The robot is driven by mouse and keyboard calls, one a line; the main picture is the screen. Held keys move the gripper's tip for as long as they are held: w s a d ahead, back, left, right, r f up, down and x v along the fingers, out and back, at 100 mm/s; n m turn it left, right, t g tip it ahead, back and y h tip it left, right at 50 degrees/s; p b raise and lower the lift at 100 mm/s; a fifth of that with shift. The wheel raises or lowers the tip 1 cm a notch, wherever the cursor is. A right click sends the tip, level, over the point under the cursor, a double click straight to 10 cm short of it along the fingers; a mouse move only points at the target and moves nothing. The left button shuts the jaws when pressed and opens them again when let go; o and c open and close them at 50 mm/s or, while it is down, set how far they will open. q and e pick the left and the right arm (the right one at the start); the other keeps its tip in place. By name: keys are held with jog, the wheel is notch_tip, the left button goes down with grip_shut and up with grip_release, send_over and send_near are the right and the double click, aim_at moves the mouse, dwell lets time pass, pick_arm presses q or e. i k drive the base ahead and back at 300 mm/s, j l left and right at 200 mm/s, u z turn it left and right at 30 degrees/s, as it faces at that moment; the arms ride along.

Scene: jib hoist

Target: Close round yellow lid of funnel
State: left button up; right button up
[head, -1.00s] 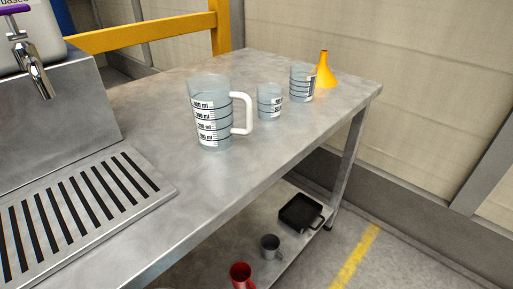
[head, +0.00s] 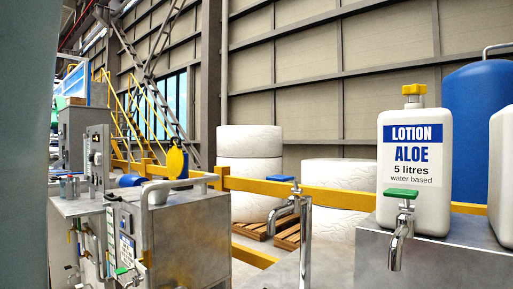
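A round yellow lid (head: 177,162) stands upright above the top of a steel machine (head: 180,225), left of the middle in the head view. It looks raised, with a dark part just behind its right edge. Neither of my grippers is in view.
A white lotion bottle (head: 413,175) with a yellow cap stands on a steel counter at the right. A chrome tap (head: 290,215) rises at the middle front. Yellow rails (head: 300,192) run behind. A large pale surface blocks the left edge.

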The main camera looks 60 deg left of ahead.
aim_at(175, 158)
jog(key=u, duration=2.35)
jog(key=i+j+z, duration=0.1)
jog(key=i+j, duration=0.5)
jog(key=j, duration=0.25)
jog(key=i+j+z, duration=0.15)
jog(key=i+j, duration=0.15)
jog(key=i+j+z, duration=0.1)
jog(key=i+j, duration=0.2)
jog(key=j, duration=0.3)
